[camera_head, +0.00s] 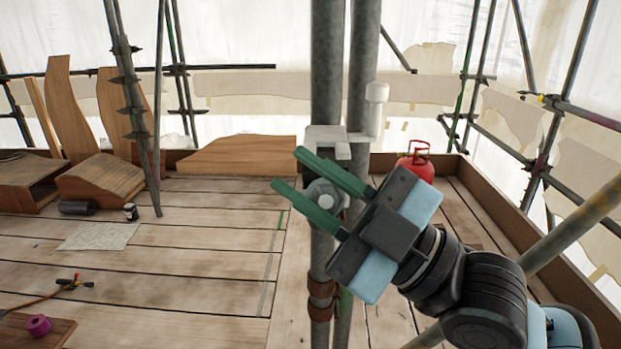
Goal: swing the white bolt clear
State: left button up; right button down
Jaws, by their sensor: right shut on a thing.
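A white fitting is on the two upright grey poles near the middle. Its white bolt (376,108) stands upright at the right pole's right side, with a thick white head on top. Below, a pale bracket (325,138) sits across the left pole. My right gripper (284,169) reaches in from the lower right with two green fingers. Between them is a grey clamp part (325,197) with a round, light centre, and the gripper looks shut on it. The fingers partly hide the clamp. The white bolt is above the fingers, apart from them. My left gripper is not in view.
A red gas bottle (416,165) stands behind my right gripper. Shaped wooden pieces (100,178) are at the back left. A paper sheet (98,236), a torch (75,283) and a purple roll (38,325) lie at left. The plank floor left of the poles is mostly clear.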

jog(key=shift+f, duration=0.1)
jog(key=c, duration=1.5)
grip_release()
jog(key=shift+o, duration=0.2)
jog(key=b+v, duration=0.1)
jog(key=v, duration=0.5)
jog(key=shift+d+f+b, duration=0.15)
jog(key=shift+d+b, duration=0.05)
jog(key=shift+b, duration=0.15)
jog(key=shift+s+d+f, duration=0.2)
jog(key=shift+s+d, duration=0.05)
jog(key=shift+d, duration=0.3)
